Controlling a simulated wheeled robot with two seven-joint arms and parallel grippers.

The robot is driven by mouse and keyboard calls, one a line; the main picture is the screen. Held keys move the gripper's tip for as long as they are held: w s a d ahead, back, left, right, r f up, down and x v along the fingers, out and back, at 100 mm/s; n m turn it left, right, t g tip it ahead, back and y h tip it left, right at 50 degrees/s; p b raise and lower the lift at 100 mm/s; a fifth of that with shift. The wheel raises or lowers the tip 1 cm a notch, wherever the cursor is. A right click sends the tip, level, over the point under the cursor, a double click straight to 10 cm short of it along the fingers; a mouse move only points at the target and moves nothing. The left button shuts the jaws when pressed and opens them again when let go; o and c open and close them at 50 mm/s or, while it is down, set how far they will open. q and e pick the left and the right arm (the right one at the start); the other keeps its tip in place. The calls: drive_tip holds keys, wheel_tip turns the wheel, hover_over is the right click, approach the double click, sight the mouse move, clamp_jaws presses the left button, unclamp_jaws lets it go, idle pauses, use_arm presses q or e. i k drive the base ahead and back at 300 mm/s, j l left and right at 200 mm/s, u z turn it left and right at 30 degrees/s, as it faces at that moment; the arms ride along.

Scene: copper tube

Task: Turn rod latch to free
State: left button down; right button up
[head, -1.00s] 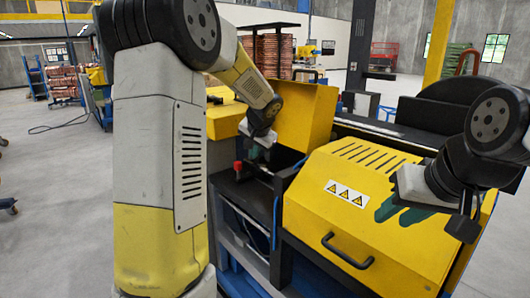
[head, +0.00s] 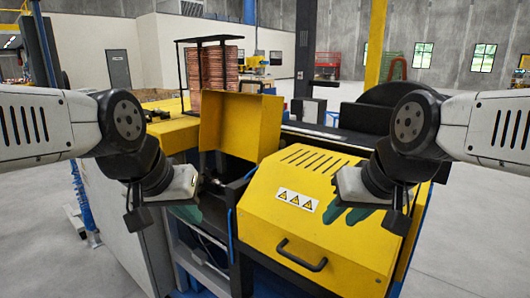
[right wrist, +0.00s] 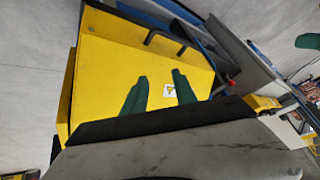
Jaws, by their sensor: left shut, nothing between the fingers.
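The machine has a yellow hinged cover (head: 310,205) with a black handle (head: 301,256) and warning labels; it is down. Left of it, a dark open bay (head: 222,186) lies below a raised yellow panel (head: 240,125). A small metallic rod-like part shows in the bay, but I cannot tell the latch's position. A small red part (right wrist: 232,83) shows beside the cover in the right wrist view. My left gripper (head: 192,215) is shut and empty, in front of the bay's left side. My right gripper (head: 340,218) is in front of the cover; its green fingers (right wrist: 160,78) are apart and empty.
A blue cable (head: 230,228) hangs at the bay's front. A black machine part (head: 368,112) stands behind the cover. Copper-coloured stacks (head: 218,80) stand behind the machine. The grey floor (head: 470,225) is clear at the right.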

sight(210, 173)
drive_tip(key=i+j+u, duration=0.6)
drive_tip(key=i, duration=0.25)
